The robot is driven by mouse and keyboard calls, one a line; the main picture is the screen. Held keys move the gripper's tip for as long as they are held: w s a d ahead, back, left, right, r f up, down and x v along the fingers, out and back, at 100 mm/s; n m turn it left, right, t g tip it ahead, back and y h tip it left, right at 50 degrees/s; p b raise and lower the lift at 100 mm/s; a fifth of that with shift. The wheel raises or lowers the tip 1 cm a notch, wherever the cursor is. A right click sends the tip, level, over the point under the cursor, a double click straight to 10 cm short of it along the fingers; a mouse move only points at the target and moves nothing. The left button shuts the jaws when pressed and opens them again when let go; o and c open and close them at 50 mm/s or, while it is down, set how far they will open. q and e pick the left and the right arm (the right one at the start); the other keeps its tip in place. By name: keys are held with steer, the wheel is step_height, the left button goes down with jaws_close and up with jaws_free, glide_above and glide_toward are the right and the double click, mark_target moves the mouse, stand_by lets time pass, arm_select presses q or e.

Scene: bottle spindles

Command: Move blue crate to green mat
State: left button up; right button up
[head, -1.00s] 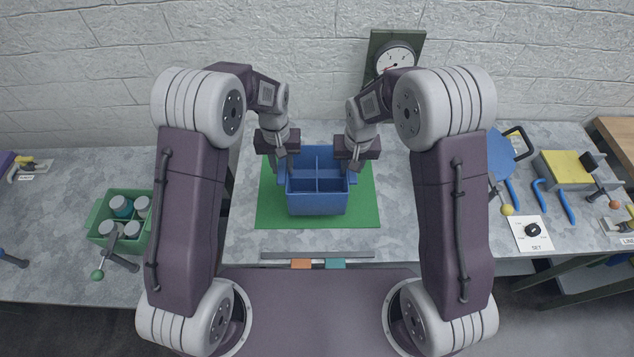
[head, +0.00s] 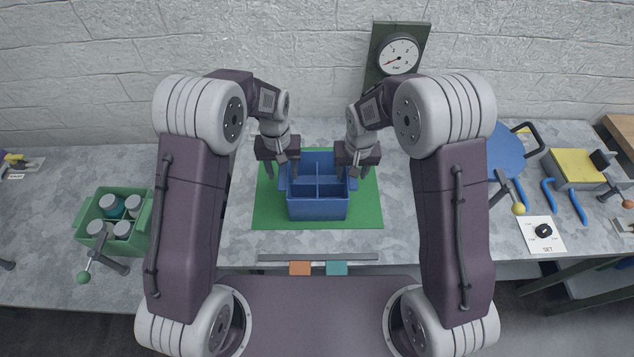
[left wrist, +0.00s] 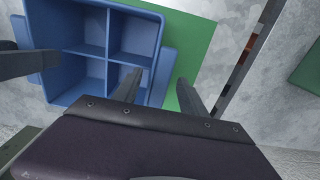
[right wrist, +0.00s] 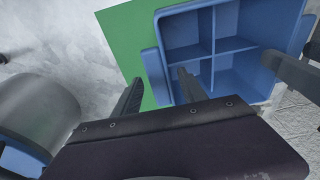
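The blue crate (head: 318,207) stands upright on the green mat (head: 268,212), with mat showing around it. It is empty and has four compartments; it also shows in the left wrist view (left wrist: 150,38) and the right wrist view (right wrist: 170,28). My left gripper (head: 280,174) is above the crate's left side, fingers apart, with nothing between them. My right gripper (head: 353,174) is above the crate's right side, also with its fingers apart and empty.
A green crate (head: 143,238) with several bottles stands at the left. A gauge (head: 398,54) is at the wall behind. At the right are a blue disc (head: 503,152), a yellow-topped box (head: 575,168) and a dial plate (head: 543,234).

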arm_select(q)
step_height(320, 180, up, 12)
arm_select(e)
step_height(320, 180, up, 12)
steer(key=s, duration=0.1)
steer(key=shift+s, duration=0.35)
steer(key=shift+f, duration=0.1)
stand_by(0.5)
